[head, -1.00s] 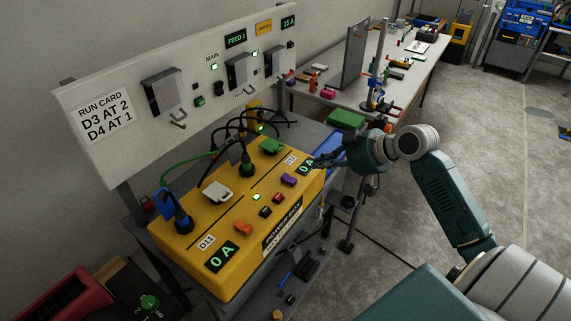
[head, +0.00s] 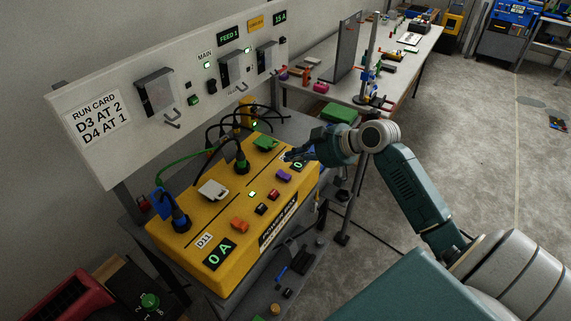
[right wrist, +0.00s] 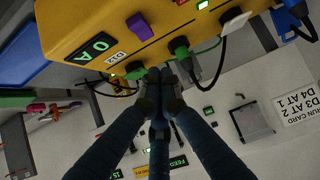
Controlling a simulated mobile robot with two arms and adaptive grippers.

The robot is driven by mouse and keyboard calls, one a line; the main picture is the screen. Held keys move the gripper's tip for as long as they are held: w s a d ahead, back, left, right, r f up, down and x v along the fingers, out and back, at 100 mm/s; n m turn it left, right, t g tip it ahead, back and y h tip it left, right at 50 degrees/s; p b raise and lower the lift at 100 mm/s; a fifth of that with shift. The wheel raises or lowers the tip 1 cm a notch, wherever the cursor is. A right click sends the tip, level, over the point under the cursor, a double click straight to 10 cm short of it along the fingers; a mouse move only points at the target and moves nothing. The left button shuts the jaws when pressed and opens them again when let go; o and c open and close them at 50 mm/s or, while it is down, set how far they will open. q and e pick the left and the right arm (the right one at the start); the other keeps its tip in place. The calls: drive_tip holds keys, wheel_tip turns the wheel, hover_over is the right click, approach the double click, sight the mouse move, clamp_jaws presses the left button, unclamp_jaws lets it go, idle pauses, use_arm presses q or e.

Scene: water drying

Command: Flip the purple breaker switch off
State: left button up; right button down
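The purple breaker switch (head: 283,175) sits on top of the yellow power box (head: 215,260), near its right end. It also shows in the right wrist view (right wrist: 138,25), upside down near the top, beside the "0 A" display. My right gripper (head: 288,156) is just above and behind the purple switch in the head view, over the box's right end, with no visible contact. In the right wrist view its fingertips (right wrist: 163,76) are together, apart from the switch and overlapping the view of the green plug area. My left gripper is out of view.
Orange (head: 239,225), dark and red (head: 273,194) switches share the box top. A green plug block (head: 265,144) and a black-cabled plug (head: 242,163) stand close to my right gripper. A grey panel (head: 95,155) rises behind. Open floor lies to the right.

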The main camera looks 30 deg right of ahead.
sight(279, 172)
drive_tip(key=f, duration=0.1)
drive_tip(key=w+f+p, duration=0.1)
drive_tip(key=f, duration=0.1)
drive_tip(key=w+a+f, duration=0.1)
drive_tip(key=shift+w+f, duration=0.2)
drive_tip(key=shift+f, duration=0.1)
drive_tip(key=shift+f+p, duration=0.3)
drive_tip(key=shift+f, duration=0.2)
drive_tip(key=shift+f, duration=0.1)
drive_tip(key=shift+w+f+b, duration=0.1)
drive_tip(key=shift+f+b, duration=0.25)
drive_tip(key=shift+b, duration=0.1)
drive_tip(key=shift+w+a, duration=0.1)
drive_tip(key=shift+w, duration=0.05)
drive_tip(key=shift+w+r, duration=0.1)
drive_tip(key=shift+w+a+r, duration=0.1)
drive_tip(key=shift+w+a, duration=0.2)
drive_tip(key=shift+w, duration=0.35)
